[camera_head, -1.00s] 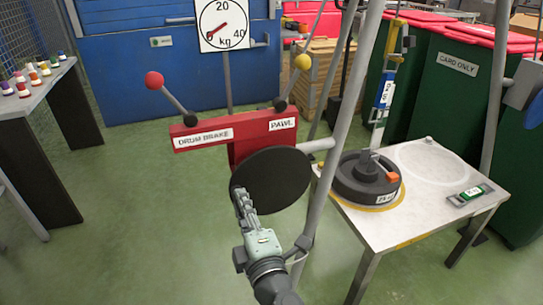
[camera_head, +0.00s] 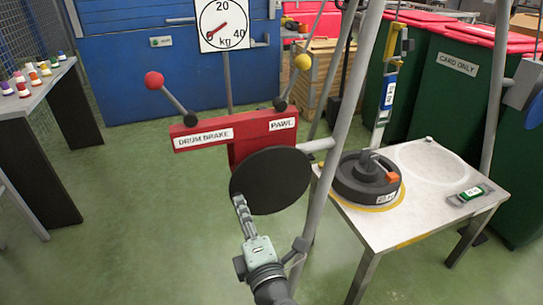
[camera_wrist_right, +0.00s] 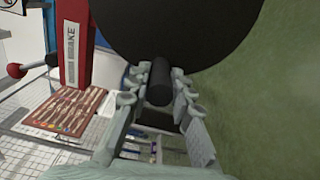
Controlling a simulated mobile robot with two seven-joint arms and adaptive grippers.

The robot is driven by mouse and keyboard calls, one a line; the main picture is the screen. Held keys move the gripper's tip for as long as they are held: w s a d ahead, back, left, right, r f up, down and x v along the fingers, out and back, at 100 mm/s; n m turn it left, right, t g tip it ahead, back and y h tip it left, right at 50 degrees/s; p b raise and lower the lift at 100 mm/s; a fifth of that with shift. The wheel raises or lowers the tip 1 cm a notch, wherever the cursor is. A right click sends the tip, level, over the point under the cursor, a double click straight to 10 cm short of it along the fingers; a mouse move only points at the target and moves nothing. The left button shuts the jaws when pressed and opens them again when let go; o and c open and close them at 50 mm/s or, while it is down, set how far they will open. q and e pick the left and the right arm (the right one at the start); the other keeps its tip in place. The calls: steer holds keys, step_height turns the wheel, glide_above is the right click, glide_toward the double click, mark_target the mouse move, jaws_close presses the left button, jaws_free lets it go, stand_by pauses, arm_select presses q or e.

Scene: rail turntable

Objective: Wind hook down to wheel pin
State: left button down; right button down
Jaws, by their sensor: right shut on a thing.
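My right gripper (camera_head: 242,208) is shut on the black crank handle (camera_wrist_right: 160,82) at the lower left edge of the round black winch disc (camera_head: 270,180). In the right wrist view the fingers lie on both sides of the handle. A hanging piece with a blue and white label (camera_head: 388,94) comes down from the yellow part (camera_head: 396,40) over the table. Its grey lower end is close above the hub of the black wheel (camera_head: 350,185). I cannot tell hook from pin there, nor whether they touch. My left gripper is out of view.
The red winch head (camera_head: 240,130) carries a red-knobbed drum brake lever (camera_head: 172,97) and a yellow-knobbed pawl lever (camera_head: 292,82). A grey frame leg (camera_head: 335,145) stands between winch and table (camera_head: 440,215). A dial scale (camera_head: 222,24) hangs behind. Green floor is clear at left.

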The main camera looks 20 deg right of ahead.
steer(key=shift+s+f, duration=0.1)
steer(key=shift+f, duration=0.3)
